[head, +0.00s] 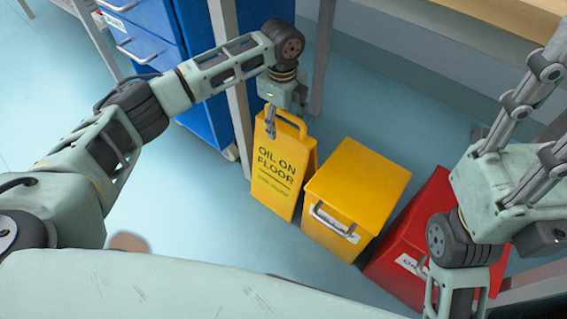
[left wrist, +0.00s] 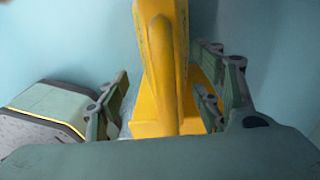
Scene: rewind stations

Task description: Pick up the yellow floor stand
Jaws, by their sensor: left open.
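The yellow floor stand (head: 283,172), lettered "OIL ON FLOOR", stands upright on the blue floor. Its top has a loop handle (head: 289,121). My left gripper (head: 271,122) points down at that handle. In the left wrist view the stand's yellow handle (left wrist: 164,60) rises between the two spread fingers of my left gripper (left wrist: 168,85), with room at both sides. The left gripper is open. My right gripper (head: 525,100) shows in part at the right edge; its fingertips are not clear.
A yellow box (head: 365,182) with a front handle stands close to the right of the stand. A red box (head: 415,235) stands further right. A blue drawer cabinet (head: 165,45) and a table leg (head: 240,120) are behind and left. A wooden tabletop (head: 480,12) is above right.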

